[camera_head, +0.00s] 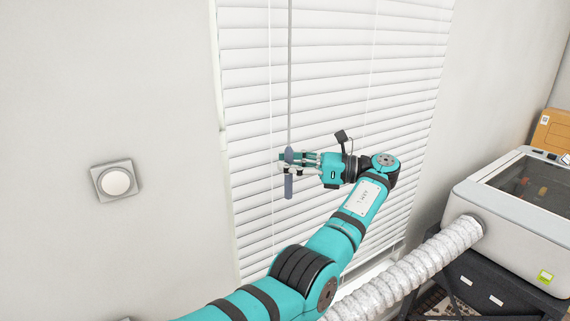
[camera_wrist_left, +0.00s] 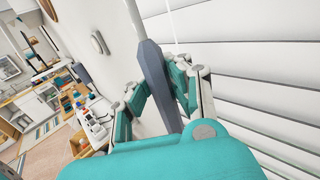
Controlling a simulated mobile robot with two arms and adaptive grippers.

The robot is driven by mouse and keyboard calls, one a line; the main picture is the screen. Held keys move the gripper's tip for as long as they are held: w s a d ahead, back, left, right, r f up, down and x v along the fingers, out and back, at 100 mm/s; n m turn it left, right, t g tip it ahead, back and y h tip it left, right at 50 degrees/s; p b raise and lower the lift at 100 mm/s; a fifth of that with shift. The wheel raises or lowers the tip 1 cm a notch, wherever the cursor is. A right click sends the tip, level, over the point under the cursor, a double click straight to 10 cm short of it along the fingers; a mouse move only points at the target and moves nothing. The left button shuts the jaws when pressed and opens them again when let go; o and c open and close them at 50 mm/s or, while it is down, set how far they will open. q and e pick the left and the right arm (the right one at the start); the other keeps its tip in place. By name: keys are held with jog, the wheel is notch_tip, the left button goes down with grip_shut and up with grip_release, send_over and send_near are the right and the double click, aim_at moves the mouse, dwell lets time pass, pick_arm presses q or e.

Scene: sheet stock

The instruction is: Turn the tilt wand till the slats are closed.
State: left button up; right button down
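The white blind (camera_head: 330,70) hangs on the wall, and its slats also show in the wrist view (camera_wrist_left: 260,60). The slats look broad and strongly tilted, with thin grey lines between them; I cannot tell whether they are fully closed. The tilt wand (camera_head: 290,75) is a thin grey rod hanging upright in front of the slats, with a thicker blue-grey handle (camera_head: 289,188) at its lower end. My left gripper (camera_head: 288,163) is at this handle. In the wrist view its fingers flank the handle (camera_wrist_left: 157,75) and appear to press on it from both sides. My right gripper is not in view.
A white machine (camera_head: 520,205) with a dark lid stands on the right, with a ribbed silver hose (camera_head: 410,275) running from it below my arm. A cardboard box (camera_head: 552,132) is behind it. A round wall switch (camera_head: 116,182) is on the left.

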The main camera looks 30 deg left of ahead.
pick_arm(q)
jog(key=o, duration=0.5)
jog(key=shift+w+d, duration=0.15)
jog(key=shift+d, duration=0.25)
jog(key=shift+a, duration=0.2)
notch_tip(320, 180, up, 10)
jog(key=shift+r, duration=0.1)
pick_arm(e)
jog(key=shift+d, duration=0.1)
